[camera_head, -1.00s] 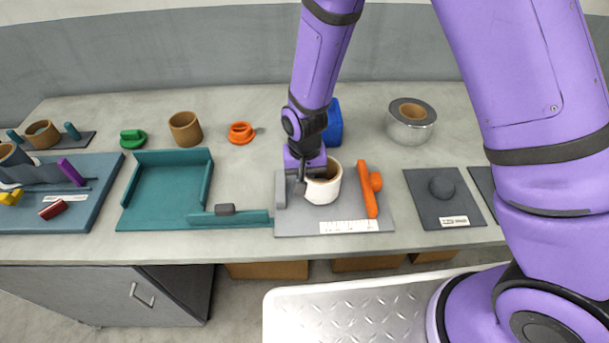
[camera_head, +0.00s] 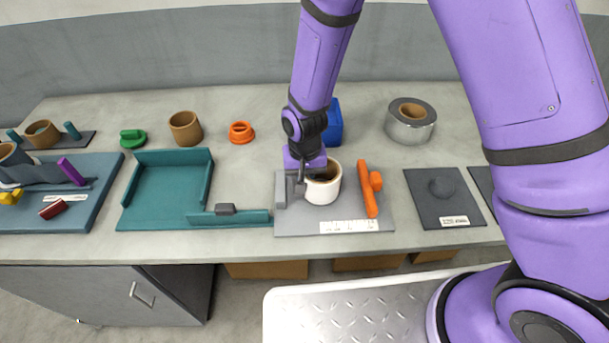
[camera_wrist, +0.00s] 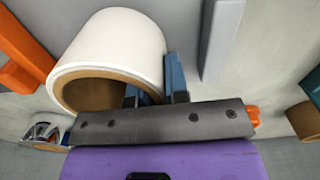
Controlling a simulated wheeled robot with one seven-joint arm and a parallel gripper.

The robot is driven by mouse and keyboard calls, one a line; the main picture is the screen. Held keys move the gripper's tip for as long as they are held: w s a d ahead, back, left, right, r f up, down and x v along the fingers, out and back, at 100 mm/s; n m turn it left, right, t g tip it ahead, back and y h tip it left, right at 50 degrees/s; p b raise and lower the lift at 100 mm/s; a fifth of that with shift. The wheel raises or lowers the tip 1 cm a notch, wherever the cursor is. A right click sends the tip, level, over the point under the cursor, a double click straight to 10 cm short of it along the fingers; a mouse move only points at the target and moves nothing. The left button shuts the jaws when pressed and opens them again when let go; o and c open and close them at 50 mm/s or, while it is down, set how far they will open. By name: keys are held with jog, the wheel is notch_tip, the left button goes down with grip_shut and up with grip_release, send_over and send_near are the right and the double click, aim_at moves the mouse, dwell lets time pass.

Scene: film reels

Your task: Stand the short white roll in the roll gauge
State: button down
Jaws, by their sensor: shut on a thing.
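The short white roll (camera_head: 322,190) with a brown core stands upright on the grey plate of the roll gauge (camera_head: 290,226), between its grey fixed jaw (camera_head: 281,189) on the left and its orange sliding jaw (camera_head: 368,190) on the right. A gap shows between the roll and the orange jaw. My gripper (camera_head: 308,178) is at the roll's left rim. In the wrist view the roll (camera_wrist: 118,42) is large, and my gripper (camera_wrist: 157,88) is shut on its wall, one blue finger inside the core and one outside. The roll's underside is hidden.
A teal tray (camera_head: 160,218) lies left of the gauge, and a dark plate with a round knob (camera_head: 420,208) lies right. Behind are a blue block (camera_head: 334,124), a silver tape roll (camera_head: 410,130), an orange knob (camera_head: 241,132) and a brown roll (camera_head: 185,128).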

jog(key=shift+f, duration=0.4)
jog(key=c, duration=1.4)
grip_release()
jog(key=shift+r, duration=0.1)
jog(key=shift+r, duration=5.4)
